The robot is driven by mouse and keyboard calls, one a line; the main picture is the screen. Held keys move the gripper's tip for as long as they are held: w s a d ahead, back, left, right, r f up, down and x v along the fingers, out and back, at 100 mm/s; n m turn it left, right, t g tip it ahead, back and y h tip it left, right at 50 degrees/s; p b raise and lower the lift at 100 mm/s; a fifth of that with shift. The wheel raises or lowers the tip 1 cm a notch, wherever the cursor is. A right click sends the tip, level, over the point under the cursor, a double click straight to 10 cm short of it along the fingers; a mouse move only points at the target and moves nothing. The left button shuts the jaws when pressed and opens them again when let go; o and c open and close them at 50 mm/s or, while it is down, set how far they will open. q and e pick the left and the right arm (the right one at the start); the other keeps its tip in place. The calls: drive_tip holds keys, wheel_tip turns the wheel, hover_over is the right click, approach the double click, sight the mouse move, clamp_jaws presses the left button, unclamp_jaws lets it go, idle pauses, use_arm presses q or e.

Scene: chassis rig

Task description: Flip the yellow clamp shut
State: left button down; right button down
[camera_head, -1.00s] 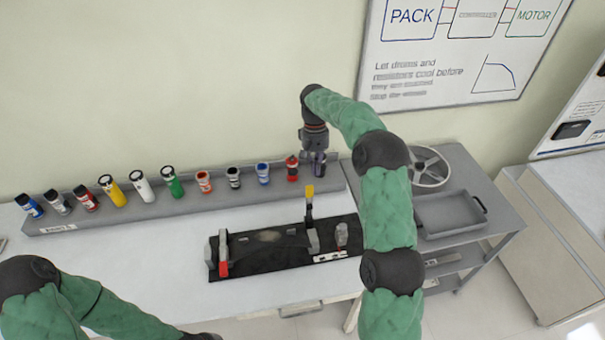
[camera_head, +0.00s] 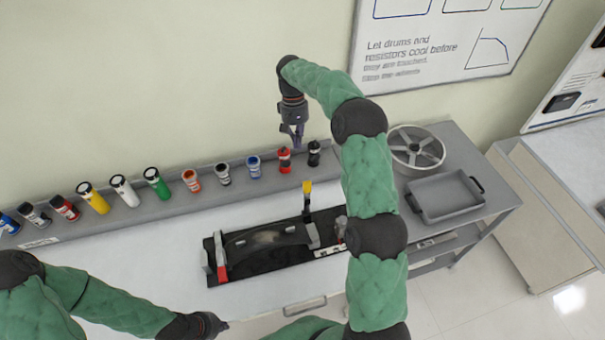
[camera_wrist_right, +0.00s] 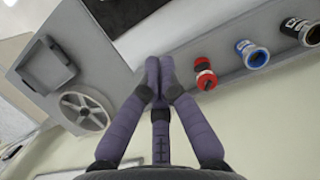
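The yellow clamp's lever (camera_head: 307,190) stands upright with its yellow tip on top, on the black fixture (camera_head: 290,262) on the bench. My right gripper (camera_head: 298,142) hangs above the red bottle at the back rack, behind and higher than the yellow clamp, apart from it. In the right wrist view its fingers (camera_wrist_right: 157,82) meet at the tips with nothing seen between them. My left gripper (camera_head: 220,326) is low in front of the bench, small and dark; its opening cannot be made out. The yellow clamp is not clearly seen in the right wrist view.
A red clamp (camera_head: 222,272) is at the fixture's left end. A rack (camera_head: 130,217) with several bottles runs along the wall. A grey tray (camera_head: 440,213) and a wheel (camera_head: 417,147) sit on the cart at right. My right arm hides the fixture's right end.

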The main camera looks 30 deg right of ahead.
drive_tip(key=s+a+f+p, duration=0.1)
drive_tip(key=s+f+p, duration=0.1)
drive_tip(key=s+f, duration=0.4)
wheel_tip(320, 180, down, 4)
drive_tip(key=shift+a+r, duration=0.2)
drive_tip(key=shift+r, duration=0.05)
drive_tip(key=shift+s, duration=0.1)
idle(0.4)
